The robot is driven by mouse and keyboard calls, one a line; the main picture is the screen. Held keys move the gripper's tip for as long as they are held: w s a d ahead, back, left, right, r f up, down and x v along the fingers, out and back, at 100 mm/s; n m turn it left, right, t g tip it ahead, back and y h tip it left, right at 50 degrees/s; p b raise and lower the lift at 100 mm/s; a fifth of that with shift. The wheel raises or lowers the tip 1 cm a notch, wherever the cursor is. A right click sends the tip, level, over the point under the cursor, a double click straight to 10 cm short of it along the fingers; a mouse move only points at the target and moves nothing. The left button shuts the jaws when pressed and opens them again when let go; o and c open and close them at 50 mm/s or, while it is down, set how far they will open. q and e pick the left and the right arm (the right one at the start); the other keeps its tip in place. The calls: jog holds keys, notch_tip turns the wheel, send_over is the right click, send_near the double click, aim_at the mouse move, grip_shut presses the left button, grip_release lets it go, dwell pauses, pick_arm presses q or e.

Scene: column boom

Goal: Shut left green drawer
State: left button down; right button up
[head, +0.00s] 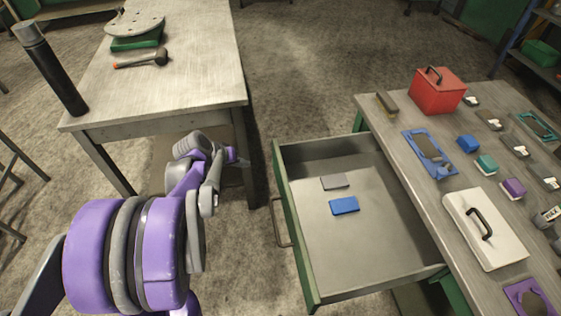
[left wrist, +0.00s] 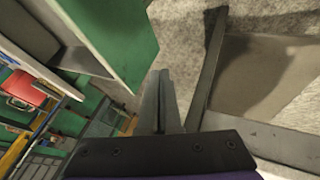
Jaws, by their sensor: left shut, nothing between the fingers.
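The green drawer (head: 296,240) stands pulled out to the left from the workbench on the right, its green front and grey handle (head: 280,222) facing left. A grey block (head: 334,182) and a blue block (head: 344,206) lie inside it. My left gripper (head: 236,157) is to the left of the drawer front, apart from it, between the drawer and the left table. In the left wrist view my left gripper (left wrist: 162,88) is shut and empty, and a green panel (left wrist: 125,40), seemingly the drawer front, is at the upper left. My right gripper is out of view.
The workbench (head: 395,125) carries a red toolbox (head: 438,92), a white case (head: 484,228), a blue tray (head: 429,154) and several small items. The left table (head: 190,80) holds a black cylinder (head: 50,68) and a mallet (head: 142,60). Bare floor lies between the tables.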

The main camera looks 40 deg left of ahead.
pick_arm(q)
jog(key=w+d+f+b, duration=0.1)
jog(key=w+d+f, duration=0.1)
jog(key=w+f, duration=0.5)
jog(key=shift+w+d+f, duration=0.35)
jog(key=shift+w+d, duration=0.05)
jog(key=shift+w, duration=0.45)
jog(key=w+d, duration=0.7)
jog(key=w, duration=0.2)
jog(key=w+d+b, duration=0.1)
jog(key=w+d, duration=1.4)
jog(key=w, duration=0.2)
jog(key=shift+w+d+b, duration=0.35)
jog(key=shift+w+d+r, duration=0.1)
jog(key=shift+w+d, duration=0.05)
